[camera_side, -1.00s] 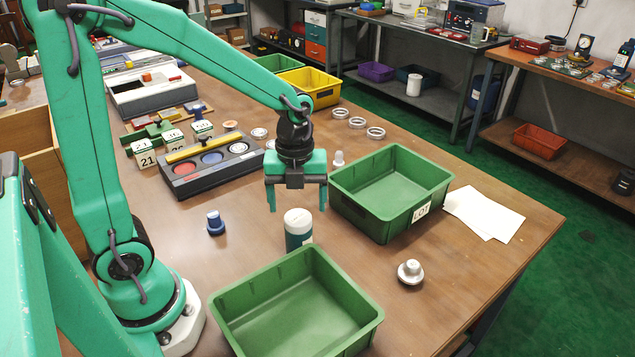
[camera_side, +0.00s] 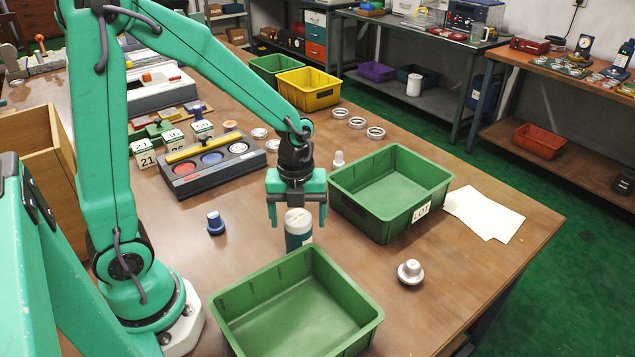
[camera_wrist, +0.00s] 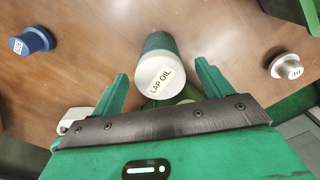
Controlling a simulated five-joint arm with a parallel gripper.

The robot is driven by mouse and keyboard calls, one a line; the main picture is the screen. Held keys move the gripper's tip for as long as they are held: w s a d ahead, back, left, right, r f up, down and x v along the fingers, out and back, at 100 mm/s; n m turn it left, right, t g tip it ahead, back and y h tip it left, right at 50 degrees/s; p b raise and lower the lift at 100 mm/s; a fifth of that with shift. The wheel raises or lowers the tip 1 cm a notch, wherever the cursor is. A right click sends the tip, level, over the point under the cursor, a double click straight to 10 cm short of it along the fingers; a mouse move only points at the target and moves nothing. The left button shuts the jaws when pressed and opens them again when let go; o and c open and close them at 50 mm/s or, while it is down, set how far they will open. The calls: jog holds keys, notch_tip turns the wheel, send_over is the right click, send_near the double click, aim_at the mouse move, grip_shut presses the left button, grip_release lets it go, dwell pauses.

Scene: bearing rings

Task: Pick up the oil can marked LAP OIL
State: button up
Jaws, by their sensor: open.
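The oil can (camera_side: 298,232) is a dark green cylinder with a white top, standing upright on the table between the two green bins. In the wrist view the oil can (camera_wrist: 160,68) shows its white lid with the words LAP OIL. My gripper (camera_side: 297,220) is open, pointing down. In the side view its fingers hang at about the height of the can's top, one on each side in the picture. In the wrist view my gripper (camera_wrist: 163,82) has its fingertips to the left and right of the lid, with gaps on both sides. It holds nothing.
A green bin (camera_side: 372,323) stands in front and another (camera_side: 440,190) to the right. A blue knobbed piece (camera_side: 215,223) stands left; a silver one (camera_side: 410,272) stands right. A grey tray with coloured wells (camera_side: 181,188) lies behind left. Bare table surrounds the can's left side.

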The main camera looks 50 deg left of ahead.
jog(key=shift+f, duration=1.85)
jog(key=c, duration=1.2)
jog(key=shift+c, duration=0.2)
jog(key=shift+r, duration=0.2)
jog(key=shift+r, duration=4.9)
